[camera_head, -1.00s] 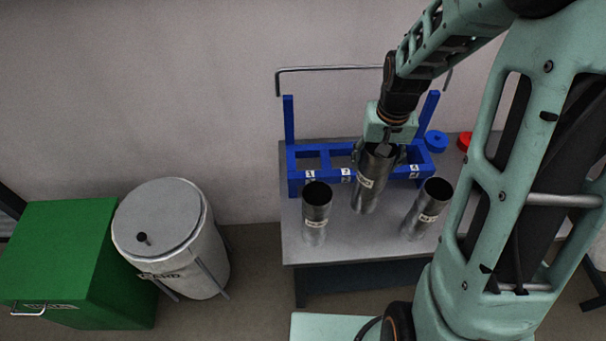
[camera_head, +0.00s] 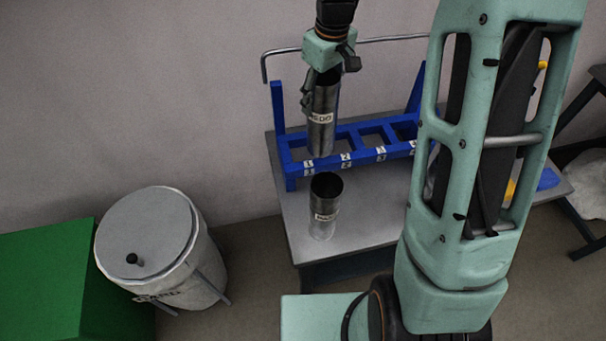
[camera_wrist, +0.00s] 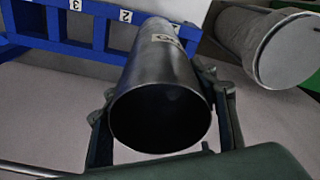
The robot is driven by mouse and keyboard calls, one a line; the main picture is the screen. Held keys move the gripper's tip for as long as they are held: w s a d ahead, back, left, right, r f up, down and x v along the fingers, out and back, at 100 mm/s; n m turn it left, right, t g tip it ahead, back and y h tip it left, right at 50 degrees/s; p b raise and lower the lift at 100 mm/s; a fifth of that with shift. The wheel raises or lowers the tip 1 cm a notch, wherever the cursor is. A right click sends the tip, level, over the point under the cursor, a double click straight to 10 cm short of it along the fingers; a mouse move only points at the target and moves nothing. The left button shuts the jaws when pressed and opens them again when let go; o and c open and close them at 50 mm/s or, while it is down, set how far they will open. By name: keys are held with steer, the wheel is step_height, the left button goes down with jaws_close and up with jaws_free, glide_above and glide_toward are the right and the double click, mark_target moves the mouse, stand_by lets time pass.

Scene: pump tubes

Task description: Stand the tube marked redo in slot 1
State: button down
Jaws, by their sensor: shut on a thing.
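My gripper (camera_head: 320,85) is shut on a dark metal tube (camera_head: 322,128), held upright near its top. The tube's label seems to read redo, though it is blurred. Its lower end overlaps the left end of the blue rack (camera_head: 364,132), at slot 1 (camera_head: 309,164); I cannot tell whether it is above the slot or partly in it. In the wrist view my gripper (camera_wrist: 163,100) has a finger on each side of the tube (camera_wrist: 160,75), whose open mouth faces the camera. The rack (camera_wrist: 90,32) lies beyond, with labels 3 and 2 showing.
Another metal tube (camera_head: 323,200) stands on the grey table (camera_head: 365,222) in front of the rack; its label is unreadable. A lidded grey bin (camera_head: 160,245) and a green box (camera_head: 50,270) stand left of the table. My arm hides the table's right part.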

steer(key=w+a+r+n+b, duration=0.2)
steer(key=w+a+n, duration=0.1)
steer(key=a+n, duration=0.15)
step_height(320, 180, down, 17)
steer(key=shift+f+p, duration=0.15)
steer(key=shift+p, duration=0.2)
steer(key=shift+n, duration=0.25)
steer(key=c, duration=0.8)
jaws_free()
steer(key=shift+s+f, duration=0.1)
steer(key=shift+f, duration=0.05)
step_height(320, 180, up, 12)
steer(key=d, duration=0.1)
steer(key=shift+s+d, duration=0.2)
steer(key=shift+s, duration=0.05)
